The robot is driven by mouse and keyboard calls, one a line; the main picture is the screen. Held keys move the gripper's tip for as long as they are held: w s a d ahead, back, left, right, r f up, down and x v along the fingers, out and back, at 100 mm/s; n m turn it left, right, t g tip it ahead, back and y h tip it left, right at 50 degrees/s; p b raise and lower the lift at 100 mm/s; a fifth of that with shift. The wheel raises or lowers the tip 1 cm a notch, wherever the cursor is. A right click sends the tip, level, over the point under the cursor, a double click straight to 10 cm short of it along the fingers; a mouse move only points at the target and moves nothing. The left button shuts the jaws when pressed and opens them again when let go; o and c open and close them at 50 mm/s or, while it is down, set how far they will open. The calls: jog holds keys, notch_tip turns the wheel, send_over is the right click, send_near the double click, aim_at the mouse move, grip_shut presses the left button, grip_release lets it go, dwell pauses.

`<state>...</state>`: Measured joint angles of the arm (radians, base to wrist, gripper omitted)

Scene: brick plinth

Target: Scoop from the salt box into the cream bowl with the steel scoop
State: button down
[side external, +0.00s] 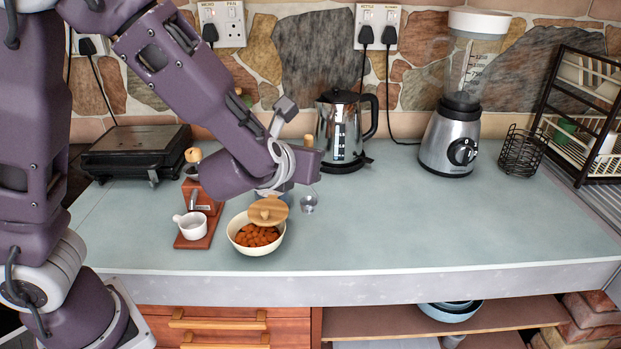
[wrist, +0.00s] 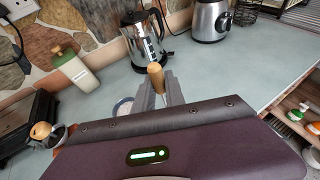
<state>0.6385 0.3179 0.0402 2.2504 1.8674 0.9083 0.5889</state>
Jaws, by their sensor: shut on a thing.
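My gripper (side external: 310,166) is shut on the steel scoop, whose wooden handle (side external: 309,140) sticks up above the fingers. The scoop's small steel cup (side external: 309,204) hangs below, right of the cream bowl; I cannot tell its contents. In the wrist view the handle (wrist: 156,76) stands between the fingers (wrist: 160,93). The cream bowl (side external: 243,245) holds orange pieces. A round wooden lid (side external: 268,211) shows over its back edge, and I cannot tell what it rests on. A pale round rim (wrist: 122,107) beside the fingers may be the salt box, which is mostly hidden by my arm.
A kettle (side external: 343,128) and blender (side external: 450,140) stand behind. The counter's right side (side external: 430,220) is clear.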

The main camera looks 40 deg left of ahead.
jog(key=w+a+n+g+y, duration=0.2)
jog(key=a+n+y, duration=0.1)
jog(key=a, duration=0.5)
jog(key=w+a+n+g+y, duration=0.2)
jog(key=a+n, duration=0.1)
jog(key=a, duration=0.6)
notch_tip(320, 180, down, 9)
jog(key=shift+w, duration=0.15)
jog(key=shift+r, duration=0.2)
notch_tip(320, 180, up, 7)
jog(key=shift+r, duration=0.2)
dwell(0.4)
